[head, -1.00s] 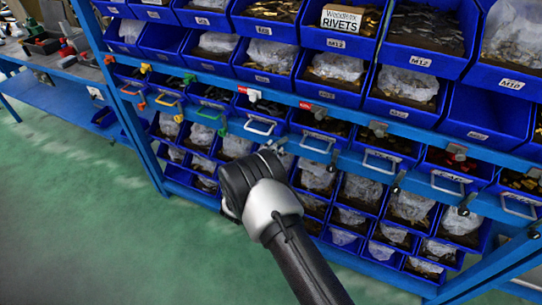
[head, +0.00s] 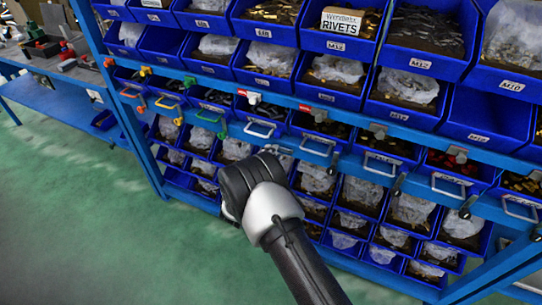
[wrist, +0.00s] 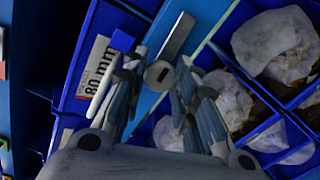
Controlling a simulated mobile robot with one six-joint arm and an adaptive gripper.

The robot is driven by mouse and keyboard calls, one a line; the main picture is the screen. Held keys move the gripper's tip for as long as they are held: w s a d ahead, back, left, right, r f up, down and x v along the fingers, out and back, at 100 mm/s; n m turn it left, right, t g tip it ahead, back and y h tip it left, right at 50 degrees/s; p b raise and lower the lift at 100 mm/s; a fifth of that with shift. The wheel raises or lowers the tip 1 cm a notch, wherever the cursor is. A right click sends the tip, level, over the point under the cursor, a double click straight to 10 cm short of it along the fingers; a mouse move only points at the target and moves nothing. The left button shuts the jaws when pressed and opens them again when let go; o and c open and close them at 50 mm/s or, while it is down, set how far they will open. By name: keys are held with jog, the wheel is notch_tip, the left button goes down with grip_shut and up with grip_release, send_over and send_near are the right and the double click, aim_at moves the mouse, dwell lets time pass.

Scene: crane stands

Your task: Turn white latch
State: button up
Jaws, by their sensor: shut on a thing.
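The white latch (wrist: 178,37) shows in the wrist view as a pale bar running up and right from a round slotted pivot (wrist: 158,74) on a blue rail. My gripper (wrist: 156,84) has its fingers on both sides of the pivot end, shut on the latch. The exact contact is partly hidden by the fingertips. In the head view my black and white wrist (head: 262,200) reaches to the lower rail and covers most of this spot.
Blue bins (head: 272,60) with bagged hardware fill the rack. A label reading 80 mm (wrist: 95,68) is left of my fingers. Open green floor lies left.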

jog(key=shift+m, duration=0.4)
jog(key=o, duration=1)
jog(key=shift+o, duration=0.2)
jog(key=v, duration=1.2)
jog(key=shift+r, duration=0.1)
